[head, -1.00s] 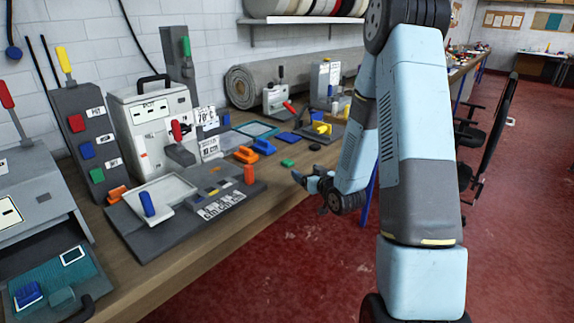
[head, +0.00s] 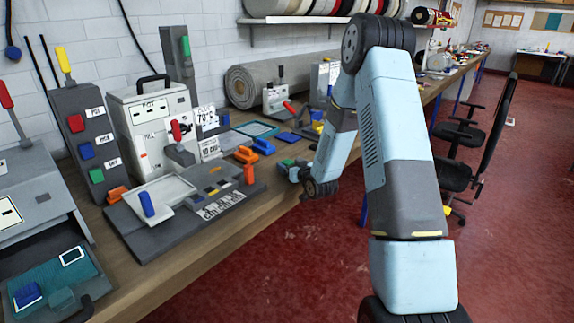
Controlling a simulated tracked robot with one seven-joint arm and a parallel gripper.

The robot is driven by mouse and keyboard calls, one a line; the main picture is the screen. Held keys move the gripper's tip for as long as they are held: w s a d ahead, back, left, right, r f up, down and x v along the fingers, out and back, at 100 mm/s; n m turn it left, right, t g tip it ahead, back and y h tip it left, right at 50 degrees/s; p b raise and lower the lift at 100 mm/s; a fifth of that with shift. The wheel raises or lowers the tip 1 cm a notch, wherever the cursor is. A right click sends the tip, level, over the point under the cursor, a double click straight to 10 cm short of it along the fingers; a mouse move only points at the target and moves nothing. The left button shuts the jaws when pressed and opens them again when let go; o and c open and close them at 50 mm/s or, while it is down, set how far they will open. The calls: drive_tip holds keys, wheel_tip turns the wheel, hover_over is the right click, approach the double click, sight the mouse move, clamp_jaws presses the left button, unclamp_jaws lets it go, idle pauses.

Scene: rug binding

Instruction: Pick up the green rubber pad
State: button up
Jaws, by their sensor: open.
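The green rubber pad (head: 287,161) is a small flat green piece on the wooden bench, near the bench's front edge. My gripper (head: 285,168) is right at the pad, its fingers reaching left over the bench. It is open. The fingers partly cover the pad, and I cannot tell whether they touch it or stand around it.
An orange block (head: 246,154) and a blue block (head: 264,146) lie left of the pad. A rolled grey rug (head: 295,80) lies behind. Red floor (head: 270,270) is open in front.

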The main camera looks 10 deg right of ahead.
drive_tip(key=shift+w+a, duration=0.1)
drive_tip(key=shift+w, duration=0.4)
drive_tip(key=shift+c, duration=0.5)
drive_tip(key=shift+f, duration=0.1)
drive_tip(key=c, duration=1)
